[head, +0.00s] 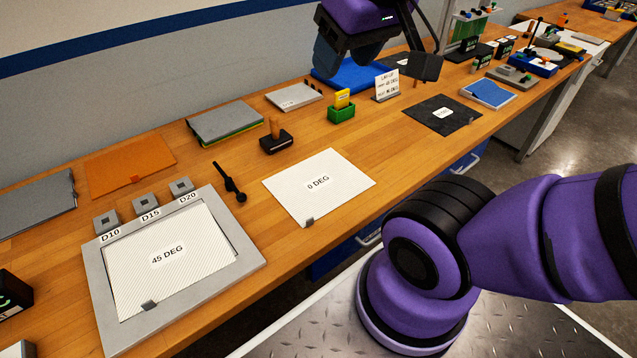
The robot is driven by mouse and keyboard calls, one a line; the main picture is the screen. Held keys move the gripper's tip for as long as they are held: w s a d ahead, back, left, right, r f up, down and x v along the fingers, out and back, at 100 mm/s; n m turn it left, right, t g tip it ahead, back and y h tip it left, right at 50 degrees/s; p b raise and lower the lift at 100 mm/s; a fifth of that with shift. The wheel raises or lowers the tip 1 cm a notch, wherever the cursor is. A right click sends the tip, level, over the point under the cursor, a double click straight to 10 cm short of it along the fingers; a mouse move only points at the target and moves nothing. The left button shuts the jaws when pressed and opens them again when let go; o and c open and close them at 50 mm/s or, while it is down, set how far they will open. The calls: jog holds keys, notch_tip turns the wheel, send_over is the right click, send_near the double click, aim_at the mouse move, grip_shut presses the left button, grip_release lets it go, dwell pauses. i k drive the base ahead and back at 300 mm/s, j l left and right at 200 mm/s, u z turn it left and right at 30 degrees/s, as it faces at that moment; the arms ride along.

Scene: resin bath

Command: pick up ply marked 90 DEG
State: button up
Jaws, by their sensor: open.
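No sheet in the head view shows a readable 90 DEG mark. A white ply marked 0 DEG (325,196) lies flat on the bench, with a small grey tab at its near edge. A striped white ply marked 45 DEG (185,262) lies inside a grey frame (247,250). A dark sheet (430,119) with a small white label too small to read lies further right. My gripper (378,66) is open above the back of the bench, its fingers wide apart, with nothing seen between them.
An orange sheet (130,164) lies at the back left.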

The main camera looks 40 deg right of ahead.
aim_at(445, 115)
jog(key=k+l+z, duration=0.1)
jog(key=z, duration=0.4)
jog(key=k+l+z, duration=0.1)
jog(key=z, duration=0.4)
jog(key=l+z, duration=0.2)
jog(key=z, duration=0.3)
